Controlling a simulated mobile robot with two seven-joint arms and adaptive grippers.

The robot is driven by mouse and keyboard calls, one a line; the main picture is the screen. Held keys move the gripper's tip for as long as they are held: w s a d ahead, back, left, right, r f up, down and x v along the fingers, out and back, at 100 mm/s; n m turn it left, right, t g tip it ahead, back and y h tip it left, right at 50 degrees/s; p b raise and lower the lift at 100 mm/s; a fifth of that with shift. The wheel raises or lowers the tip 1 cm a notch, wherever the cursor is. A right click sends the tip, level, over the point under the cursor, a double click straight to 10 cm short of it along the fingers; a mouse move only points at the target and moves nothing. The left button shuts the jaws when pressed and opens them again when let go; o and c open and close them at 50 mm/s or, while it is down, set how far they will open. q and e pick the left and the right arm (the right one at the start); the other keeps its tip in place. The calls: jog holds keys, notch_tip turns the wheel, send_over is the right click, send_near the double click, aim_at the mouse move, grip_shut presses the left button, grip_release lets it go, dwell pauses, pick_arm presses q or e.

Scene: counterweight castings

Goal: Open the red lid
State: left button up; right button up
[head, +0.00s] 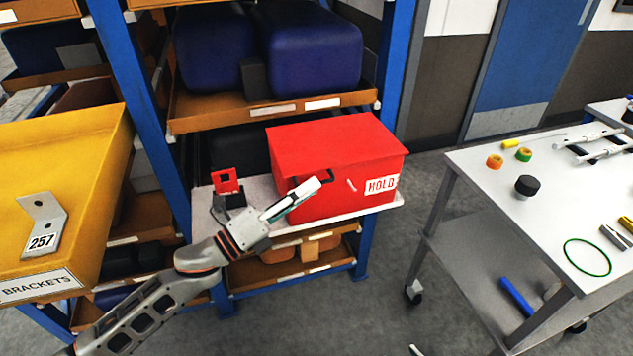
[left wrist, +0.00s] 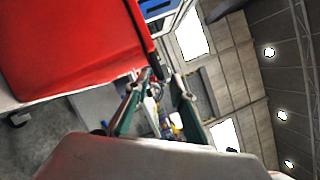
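The red lid (head: 325,143) lies flat on top of a red box (head: 345,190) with a white HOLD label. A dark handle (head: 328,175) shows at the lid's front edge. My left gripper (head: 318,184) is at this handle, in front of the box. In the left wrist view its fingers (left wrist: 161,80) stand apart, with a dark piece, apparently the handle, near the tips. I cannot tell whether they touch it. The red box and lid (left wrist: 70,45) fill the upper left there. My right gripper is not in view.
The box stands on a pale shelf board (head: 385,203) between blue rack posts. Blue bins (head: 315,50) sit on the shelf above. A small red block (head: 226,181) is left of the box. A table (head: 500,215) with small parts stands at right; grey floor lies between.

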pick_arm(q)
jog(key=shift+x, duration=1.55)
jog(key=shift+c, duration=0.3)
grip_shut()
jog(key=shift+w, duration=0.1)
